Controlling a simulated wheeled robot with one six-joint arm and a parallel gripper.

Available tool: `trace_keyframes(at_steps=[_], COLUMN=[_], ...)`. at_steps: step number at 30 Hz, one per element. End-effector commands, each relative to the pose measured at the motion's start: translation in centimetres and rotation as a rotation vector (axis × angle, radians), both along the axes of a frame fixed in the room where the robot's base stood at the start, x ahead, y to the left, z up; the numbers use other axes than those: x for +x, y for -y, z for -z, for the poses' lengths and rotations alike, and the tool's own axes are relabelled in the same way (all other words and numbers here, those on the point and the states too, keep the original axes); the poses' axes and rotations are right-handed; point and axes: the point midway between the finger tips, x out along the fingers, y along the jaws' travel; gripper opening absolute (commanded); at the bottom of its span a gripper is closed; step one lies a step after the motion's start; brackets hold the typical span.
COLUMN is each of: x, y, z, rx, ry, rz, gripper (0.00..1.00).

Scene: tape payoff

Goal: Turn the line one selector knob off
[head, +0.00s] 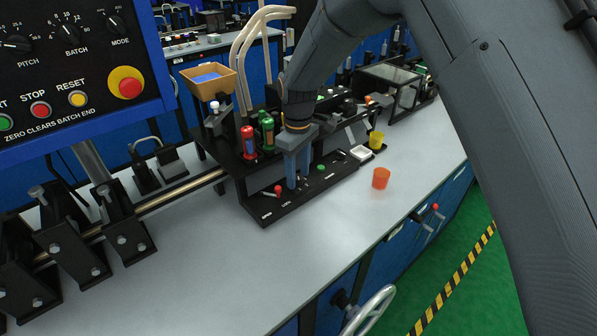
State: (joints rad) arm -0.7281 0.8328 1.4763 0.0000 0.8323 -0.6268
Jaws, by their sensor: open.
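My gripper (297,181) points down over the long black control strip (262,213) on the grey bench, with its blue-grey fingers apart. Its fingertips are close to the strip's top, among small controls. I cannot tell whether they touch one. No line one selector knob can be made out. It may be hidden behind or between the fingers, and the strip's white labels are too small to read. A red-tipped control (278,190) is left of the fingers, and a green button (321,167) is to their right.
A red bottle (248,143) and a green bottle (267,134) stand behind the strip. An orange cup (381,178) and a yellow cup (376,140) are to the right. A blue-framed panel (75,75) with knobs and buttons fills the upper left. The front bench top is clear.

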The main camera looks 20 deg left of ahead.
Motion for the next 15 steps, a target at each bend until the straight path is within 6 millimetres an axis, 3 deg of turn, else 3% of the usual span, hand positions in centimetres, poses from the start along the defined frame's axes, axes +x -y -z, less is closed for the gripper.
trace_keyframes(at_steps=[2,9,15], x=[0.01,0.0,-0.04], y=[0.01,0.02,0.0], z=[0.0,-0.01,-0.01], rx=[0.0,0.0,-0.001], ry=[0.0,0.0,-0.001], rz=[0.0,0.0,0.007], gripper=[0.43,0.04,0.02])
